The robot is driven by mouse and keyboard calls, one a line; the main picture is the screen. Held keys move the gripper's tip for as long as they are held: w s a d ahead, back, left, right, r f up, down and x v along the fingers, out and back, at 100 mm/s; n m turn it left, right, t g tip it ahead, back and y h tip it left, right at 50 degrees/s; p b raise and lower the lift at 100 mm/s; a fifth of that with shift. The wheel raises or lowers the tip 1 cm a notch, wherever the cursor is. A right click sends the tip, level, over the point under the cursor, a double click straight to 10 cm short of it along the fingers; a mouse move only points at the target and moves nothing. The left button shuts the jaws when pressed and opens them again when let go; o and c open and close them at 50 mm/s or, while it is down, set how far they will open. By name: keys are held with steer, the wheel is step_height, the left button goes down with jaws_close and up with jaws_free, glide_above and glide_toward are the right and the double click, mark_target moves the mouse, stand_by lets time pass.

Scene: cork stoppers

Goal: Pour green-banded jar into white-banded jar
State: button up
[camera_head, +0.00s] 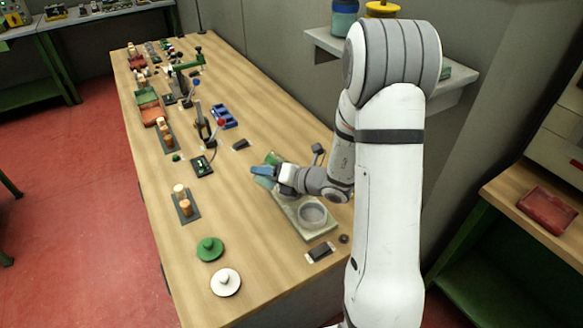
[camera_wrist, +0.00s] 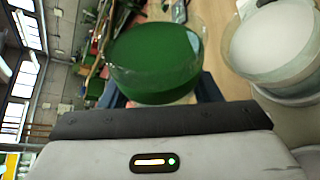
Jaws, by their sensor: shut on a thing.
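My gripper (camera_head: 264,171) is shut on the green-banded jar (camera_wrist: 155,55), with its blue fingers around the jar's side. In the head view, a green part of that jar (camera_head: 271,160) shows beside the fingers, above the pale tray's far end. The white-banded jar (camera_head: 312,213) stands on the near end of the tray (camera_head: 292,212). In the wrist view, the white-banded jar (camera_wrist: 276,45) is to the right of the green one, with a gap between them, and looks pale inside. The held jar's exact tilt and contents are unclear. I see nothing falling between the jars.
A green knobbed lid (camera_head: 210,249) and a white knobbed lid (camera_head: 226,282) lie at the table's near left. Cork stoppers (camera_head: 185,207) stand on a dark mat. A blue bin (camera_head: 223,117) and upright tools are farther back. A wall shelf (camera_head: 325,42) is above.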

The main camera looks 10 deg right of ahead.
steer(key=shift+f, duration=0.25)
steer(key=shift+r+m+y+p, duration=0.4)
steer(key=shift+r+m+p, duration=0.25)
steer(key=shift+p, duration=0.3)
stand_by(0.7)
steer(key=shift+f+m+y, duration=0.35)
steer(key=shift+m+y, duration=0.05)
steer(key=shift+m, duration=0.35)
stand_by(1.4)
steer(key=shift+w+d+r+m+y+p, duration=0.35)
steer(key=shift+r+m+p, duration=0.3)
steer(key=shift+p, duration=0.7)
stand_by(0.7)
steer(key=shift+d+r+m+y+p, duration=0.25)
steer(key=shift+r+m+y+p, duration=0.2)
steer(key=shift+m+p, duration=0.45)
stand_by(1.0)
